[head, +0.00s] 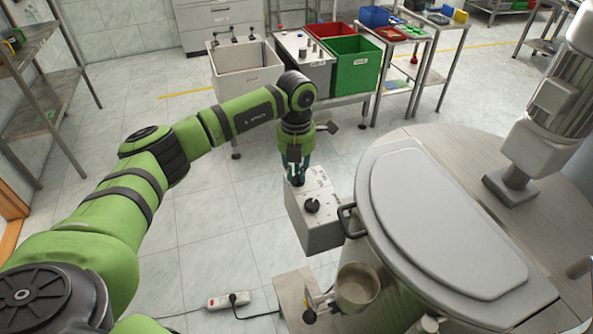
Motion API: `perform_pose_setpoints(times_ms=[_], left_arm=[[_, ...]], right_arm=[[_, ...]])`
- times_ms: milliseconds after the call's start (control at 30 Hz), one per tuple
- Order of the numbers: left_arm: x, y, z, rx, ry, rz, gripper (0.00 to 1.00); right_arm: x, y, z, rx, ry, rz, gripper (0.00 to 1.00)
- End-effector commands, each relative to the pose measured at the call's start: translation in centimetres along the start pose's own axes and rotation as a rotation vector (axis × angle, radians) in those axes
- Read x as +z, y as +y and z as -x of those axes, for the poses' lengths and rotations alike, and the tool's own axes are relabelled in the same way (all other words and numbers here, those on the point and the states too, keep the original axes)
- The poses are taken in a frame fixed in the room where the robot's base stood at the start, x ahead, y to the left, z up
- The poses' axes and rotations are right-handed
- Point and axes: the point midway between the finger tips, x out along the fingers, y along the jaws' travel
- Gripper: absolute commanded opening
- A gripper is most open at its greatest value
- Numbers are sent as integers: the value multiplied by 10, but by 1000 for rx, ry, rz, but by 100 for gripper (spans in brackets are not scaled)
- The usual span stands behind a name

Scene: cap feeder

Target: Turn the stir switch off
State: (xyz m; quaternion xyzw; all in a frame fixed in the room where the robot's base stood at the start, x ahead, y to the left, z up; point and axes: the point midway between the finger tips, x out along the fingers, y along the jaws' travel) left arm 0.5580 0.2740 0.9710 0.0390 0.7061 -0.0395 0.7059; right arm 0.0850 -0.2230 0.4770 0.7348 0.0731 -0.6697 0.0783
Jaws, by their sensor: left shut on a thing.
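A grey control box (314,231) is mounted at the left side of the large round vessel. A black round knob (312,205) sits on its top face, with small printed marks beside it. My left gripper (297,180) points down onto the far left part of the box's top. It is shut on a small part there, which looks like the stir switch. The fingers hide most of that switch, so its position cannot be read. My right gripper is not in view.
The vessel's grey lid (445,220) with a black handle (348,219) lies close to the right of the box. A metal cup (356,287) is below it. A power strip (228,300) lies on the floor. Red (331,30) and green (352,62) bins stand behind.

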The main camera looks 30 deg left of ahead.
Motion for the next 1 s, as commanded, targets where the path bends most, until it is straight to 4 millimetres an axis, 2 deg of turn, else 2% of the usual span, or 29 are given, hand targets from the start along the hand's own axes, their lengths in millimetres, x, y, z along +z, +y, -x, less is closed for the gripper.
perform_pose_setpoints(times_ms=[333,900,933,1000], left_arm=[[0,0,1,0,-2,154,0],[0,0,1,0,-3,187,0],[0,0,1,0,-3,187,25],[0,0,1,0,-3,186,45]], right_arm=[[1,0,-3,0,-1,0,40],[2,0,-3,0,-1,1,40],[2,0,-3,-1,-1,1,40],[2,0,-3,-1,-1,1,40]])
